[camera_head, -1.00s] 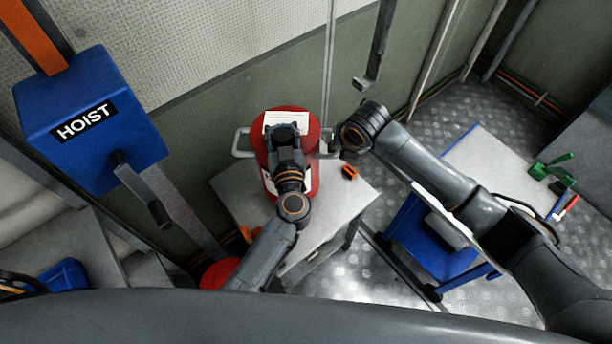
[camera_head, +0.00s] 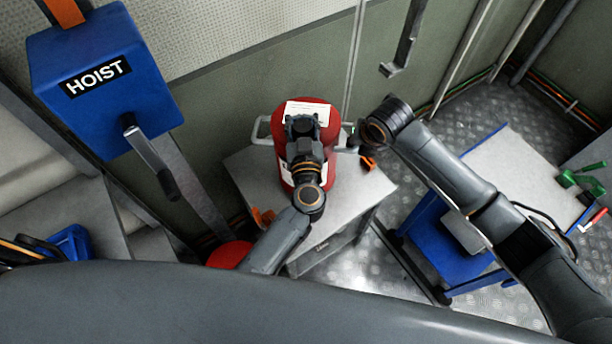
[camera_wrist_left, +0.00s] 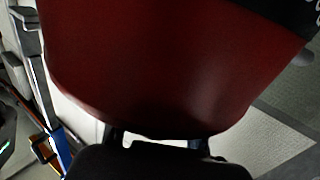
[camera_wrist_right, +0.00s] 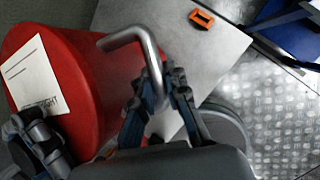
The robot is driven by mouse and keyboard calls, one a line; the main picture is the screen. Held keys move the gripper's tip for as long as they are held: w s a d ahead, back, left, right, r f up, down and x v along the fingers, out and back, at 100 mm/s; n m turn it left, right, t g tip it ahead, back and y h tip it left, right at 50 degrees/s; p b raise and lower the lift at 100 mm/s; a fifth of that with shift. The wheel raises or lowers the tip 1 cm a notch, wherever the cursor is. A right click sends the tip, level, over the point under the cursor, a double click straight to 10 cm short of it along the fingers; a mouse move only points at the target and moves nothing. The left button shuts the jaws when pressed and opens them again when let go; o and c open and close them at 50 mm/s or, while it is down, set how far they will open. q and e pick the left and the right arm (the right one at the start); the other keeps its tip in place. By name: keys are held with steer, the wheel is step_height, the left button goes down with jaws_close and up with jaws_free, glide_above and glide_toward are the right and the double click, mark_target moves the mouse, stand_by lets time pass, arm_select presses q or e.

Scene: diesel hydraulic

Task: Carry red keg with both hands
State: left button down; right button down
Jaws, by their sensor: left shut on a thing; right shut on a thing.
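The red keg (camera_head: 318,112) is upright over a grey table, with white labels and a metal handle on each side. Whether its base touches the tabletop is hidden. My left gripper (camera_head: 303,124) is at the keg's near upper part, shut on it. Its fingers show low in the left wrist view (camera_wrist_left: 158,138), against the dark red keg body (camera_wrist_left: 160,65); the exact grip is hidden. My right gripper (camera_head: 352,136) is shut on the keg's right-hand handle. In the right wrist view its fingers (camera_wrist_right: 158,88) close around the bent metal handle (camera_wrist_right: 125,38), beside the keg (camera_wrist_right: 85,75).
The grey table (camera_head: 355,195) carries small orange pieces (camera_head: 368,162). A blue hoist box (camera_head: 100,80) with a lever is at left. A red round thing (camera_head: 230,254) is low near the table. A blue cart (camera_head: 440,240) stands right. The wall is close behind the keg.

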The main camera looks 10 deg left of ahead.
arm_select(q)
steer(key=shift+w+d+f+b, duration=0.15)
steer(key=shift+d+b, duration=0.2)
steer(key=shift+b, duration=0.2)
arm_select(e)
steer(key=shift+w+a+f, duration=0.1)
steer(key=shift+a+f, duration=0.2)
steer(key=shift+a, duration=0.15)
arm_select(q)
steer(key=c, duration=1.3)
jaws_free()
steer(key=shift+s+f, duration=0.2)
steer(key=shift+f, duration=0.05)
arm_select(e)
steer(key=c, duration=1.5)
jaws_free()
steer(key=shift+s+d+f, duration=0.15)
steer(key=shift+s, duration=0.1)
arm_select(q)
steer(key=o, duration=0.5)
steer(key=shift+s+r, duration=0.15)
steer(key=shift+s, duration=0.1)
arm_select(e)
steer(key=shift+o, duration=0.7)
steer(key=shift+s+d+r, duration=0.15)
steer(key=shift+d+r, duration=0.05)
arm_select(q)
steer(key=shift+a, duration=0.15)
arm_select(e)
steer(key=shift+f, duration=0.1)
